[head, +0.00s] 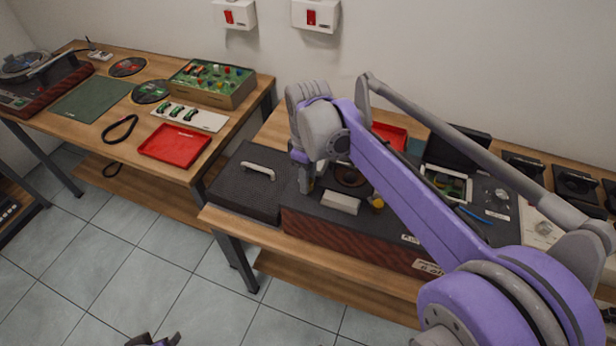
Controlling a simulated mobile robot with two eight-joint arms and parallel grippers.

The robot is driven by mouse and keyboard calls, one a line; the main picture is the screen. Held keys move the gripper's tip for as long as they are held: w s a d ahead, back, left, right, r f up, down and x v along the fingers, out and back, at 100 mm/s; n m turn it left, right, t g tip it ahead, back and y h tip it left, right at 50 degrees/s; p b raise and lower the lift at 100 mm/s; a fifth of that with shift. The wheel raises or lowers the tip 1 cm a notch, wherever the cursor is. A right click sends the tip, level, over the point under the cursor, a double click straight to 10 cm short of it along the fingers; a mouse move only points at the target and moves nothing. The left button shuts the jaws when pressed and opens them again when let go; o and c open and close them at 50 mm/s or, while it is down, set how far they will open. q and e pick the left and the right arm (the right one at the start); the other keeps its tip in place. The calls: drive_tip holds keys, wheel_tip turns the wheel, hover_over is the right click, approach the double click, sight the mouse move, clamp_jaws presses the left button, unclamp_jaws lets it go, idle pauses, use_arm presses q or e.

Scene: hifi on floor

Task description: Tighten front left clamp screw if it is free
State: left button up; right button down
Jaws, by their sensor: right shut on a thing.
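A dark hi-fi unit with a wood-grained front (340,232) stands on the right-hand bench. My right gripper (306,186) points down over the left part of its top. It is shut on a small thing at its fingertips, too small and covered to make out. I cannot tell from this view whether that is the front left clamp screw; no clamp screw shows clearly. My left gripper (153,341) only just shows at the bottom edge, cut off.
My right arm covers much of the right-hand bench. The left bench holds a red tray (174,145), a green mat (90,103) and a parts box (211,84). The tiled floor between is clear.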

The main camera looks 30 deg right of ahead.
drive_tip(key=m+p, duration=0.1)
drive_tip(key=m, duration=0.9)
drive_tip(key=shift+m+p, duration=0.3)
drive_tip(key=shift+m, duration=0.1)
drive_tip(key=m, duration=0.5)
drive_tip(key=shift+m+p, duration=0.35)
drive_tip(key=shift+m, duration=2.05)
drive_tip(key=c, duration=0.6)
unclamp_jaws()
wheel_tip(320, 180, up, 11)
drive_tip(key=shift+p, duration=0.4)
